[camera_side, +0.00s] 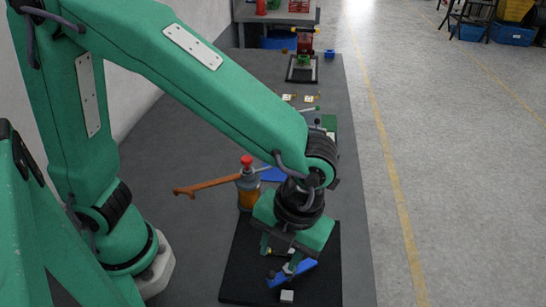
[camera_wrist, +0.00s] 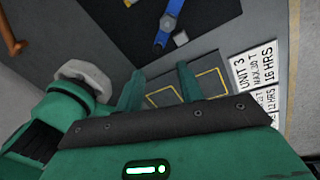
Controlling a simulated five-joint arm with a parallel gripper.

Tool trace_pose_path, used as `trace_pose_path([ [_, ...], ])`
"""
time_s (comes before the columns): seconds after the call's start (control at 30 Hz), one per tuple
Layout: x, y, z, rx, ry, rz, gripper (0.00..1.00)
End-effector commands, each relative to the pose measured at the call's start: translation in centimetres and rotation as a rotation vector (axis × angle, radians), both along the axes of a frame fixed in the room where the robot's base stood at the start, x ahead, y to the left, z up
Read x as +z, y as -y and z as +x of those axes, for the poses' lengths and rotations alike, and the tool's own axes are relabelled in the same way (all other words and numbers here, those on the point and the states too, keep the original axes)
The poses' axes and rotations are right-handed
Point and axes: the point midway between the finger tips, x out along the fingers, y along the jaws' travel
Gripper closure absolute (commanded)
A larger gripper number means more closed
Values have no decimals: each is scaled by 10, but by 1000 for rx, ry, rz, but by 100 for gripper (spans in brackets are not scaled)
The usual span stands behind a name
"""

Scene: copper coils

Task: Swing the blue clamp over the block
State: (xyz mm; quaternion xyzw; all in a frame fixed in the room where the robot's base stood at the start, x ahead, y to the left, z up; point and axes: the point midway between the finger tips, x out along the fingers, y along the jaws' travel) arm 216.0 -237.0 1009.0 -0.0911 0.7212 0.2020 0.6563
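The blue clamp (camera_side: 292,274) is a flat blue bar on the black mat (camera_side: 325,285) in the side view. It also shows at the top of the wrist view (camera_wrist: 172,20), running diagonally. The small pale block (camera_side: 287,296) sits beside the clamp, at its near side in the side view; the wrist view shows it (camera_wrist: 181,38) just right of the clamp's lower part. My gripper (camera_side: 279,257) hangs low by the clamp. In the wrist view my gripper's fingers (camera_wrist: 159,77) are spread with nothing between them. Whether a finger touches the clamp cannot be told.
An orange lever device with a red knob (camera_side: 247,170) stands left of my gripper. Its handle shows in the wrist view (camera_wrist: 12,36). Printed signs (camera_wrist: 256,75) lie at right in the wrist view. Small parts and a red-green fixture (camera_side: 305,50) are farther back.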

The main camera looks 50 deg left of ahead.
Motion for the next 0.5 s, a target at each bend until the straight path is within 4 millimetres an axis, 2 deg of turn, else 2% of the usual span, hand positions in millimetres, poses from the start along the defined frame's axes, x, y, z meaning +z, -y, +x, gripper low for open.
trace_pose_path([
  [0.5, -56, -11, -5, 2, -3, 1, 62],
])
